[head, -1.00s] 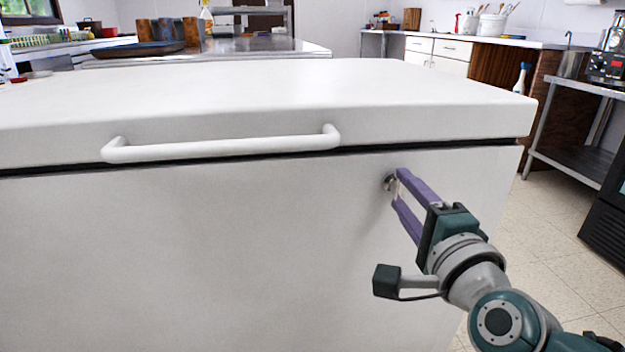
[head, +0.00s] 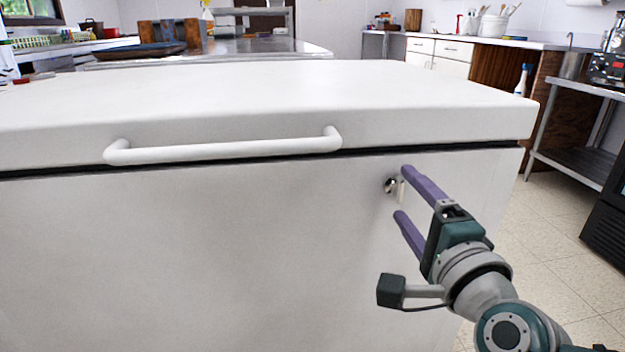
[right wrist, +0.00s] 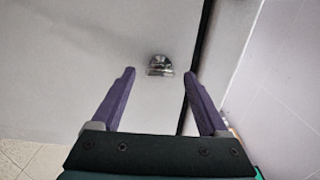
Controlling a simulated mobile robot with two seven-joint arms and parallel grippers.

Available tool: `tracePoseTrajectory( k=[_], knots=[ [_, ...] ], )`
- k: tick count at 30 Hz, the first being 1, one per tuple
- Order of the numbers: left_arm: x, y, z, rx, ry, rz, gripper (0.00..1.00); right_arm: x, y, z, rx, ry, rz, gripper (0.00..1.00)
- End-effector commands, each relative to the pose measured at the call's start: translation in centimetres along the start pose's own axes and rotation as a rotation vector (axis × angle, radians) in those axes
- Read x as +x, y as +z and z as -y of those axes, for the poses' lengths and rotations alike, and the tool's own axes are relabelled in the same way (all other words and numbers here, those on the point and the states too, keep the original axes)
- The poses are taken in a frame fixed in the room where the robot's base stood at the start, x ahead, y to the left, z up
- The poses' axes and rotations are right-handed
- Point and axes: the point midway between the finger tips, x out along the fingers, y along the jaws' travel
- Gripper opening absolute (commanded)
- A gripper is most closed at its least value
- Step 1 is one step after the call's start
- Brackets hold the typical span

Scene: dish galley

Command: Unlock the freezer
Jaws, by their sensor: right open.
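The white chest freezer (head: 220,240) fills most of the head view, its lid (head: 270,95) down. A small round metal lock (head: 391,185) sits on its front face, right of the handle, with a thin light-coloured piece beside it that looks like a key (head: 401,190). My right gripper (head: 403,192) is open, its purple fingers above and below that piece. In the right wrist view the shiny lock (right wrist: 159,65) lies just beyond and between the spread fingertips of my right gripper (right wrist: 158,73). Nothing is held. My left gripper is not in view.
A white bar handle (head: 225,150) runs along the lid's front edge. A steel table (head: 215,52) stands behind the freezer. A metal side table (head: 580,150) and a dark appliance (head: 606,215) stand at right, with tiled floor between.

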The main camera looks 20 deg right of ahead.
Motion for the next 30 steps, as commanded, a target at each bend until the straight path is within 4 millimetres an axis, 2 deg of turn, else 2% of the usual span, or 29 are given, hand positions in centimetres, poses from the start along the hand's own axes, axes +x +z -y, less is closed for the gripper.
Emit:
tracePoseTrajectory(
  k=[9,13,18,30],
  knots=[
    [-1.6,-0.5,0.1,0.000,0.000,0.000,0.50,-6.3,0.0,0.2,0.001,0.004,0.001,0.78],
    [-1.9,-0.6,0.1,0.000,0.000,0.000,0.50,-8.1,0.0,0.1,0.000,0.001,0.000,0.78],
    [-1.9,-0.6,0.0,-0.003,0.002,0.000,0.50,-9.1,0.0,0.1,0.002,-0.001,0.000,0.78],
    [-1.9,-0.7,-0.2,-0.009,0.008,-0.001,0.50,-9.1,0.0,0.1,0.002,-0.001,0.000,0.78]
  ],
)
